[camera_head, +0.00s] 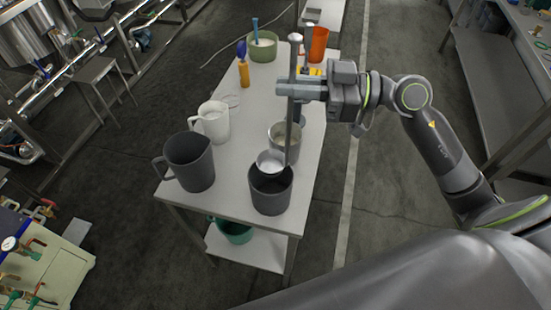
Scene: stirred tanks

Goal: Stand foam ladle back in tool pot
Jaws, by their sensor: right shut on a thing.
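The foam ladle (291,130) has a long grey upright handle and a round pale bowl (270,161) at its lower end. My right gripper (287,89) is shut on the upper part of the handle. The bowl is at the mouth of a dark grey pot (270,197) at the table's near end. It overlaps the pot's back rim, and I cannot tell whether it is inside or just above. The pot's inside looks dark. I cannot tell which vessel is the tool pot. My left gripper is not in view.
The white table (235,165) also holds a dark jug (190,162), a white jug (214,122), a metal pot (279,134) behind the ladle, an orange bottle (243,73), a green bowl (263,47) and an orange cup (318,44). A green bucket (234,231) is below.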

